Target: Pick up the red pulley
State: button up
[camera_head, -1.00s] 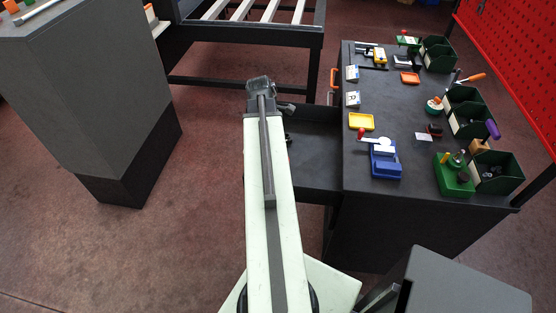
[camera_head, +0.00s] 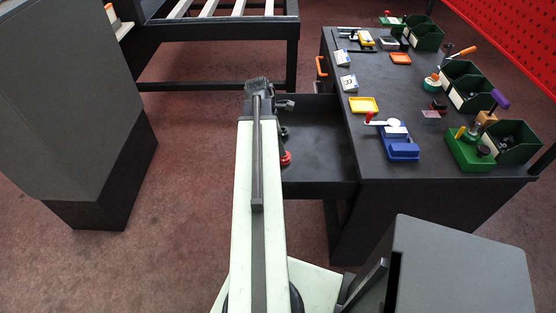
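A small round red part (camera_head: 286,158), which looks like the red pulley, lies in the open dark drawer (camera_head: 325,150) of the workbench. It is just right of my arm, and my arm may hide part of it. A small dark part (camera_head: 284,133) shows in the drawer just beyond it. My gripper (camera_head: 260,92) is at the far end of my arm, over the drawer's left far area and beyond the red part.
A grey pedestal (camera_head: 70,110) stands left. A slatted frame table (camera_head: 215,28) is behind. Floor left of my arm is clear.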

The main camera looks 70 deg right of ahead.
jog(key=b+x, duration=0.7)
jog(key=x, duration=0.1)
jog(key=shift+w+f+b, duration=0.1)
jog(key=shift+w+b, duration=0.25)
jog(key=shift+w, duration=0.05)
jog(key=shift+r, duration=0.2)
jog(key=c, duration=1.6)
jog(key=shift+s+d+r+p+v, duration=0.3)
jog(key=shift+s+d+p+v, duration=0.4)
jog(key=shift+p+v, duration=4.15)
jog(key=shift+s+d+r+p+v, duration=0.35)
jog(key=shift+s+p+v, duration=0.7)
jog(key=shift+p+v, duration=3.8)
jog(key=shift+s+d+r+p+v, duration=0.2)
jog(key=shift+s+d+p+v, duration=0.55)
jog(key=shift+p+v, duration=4.05)
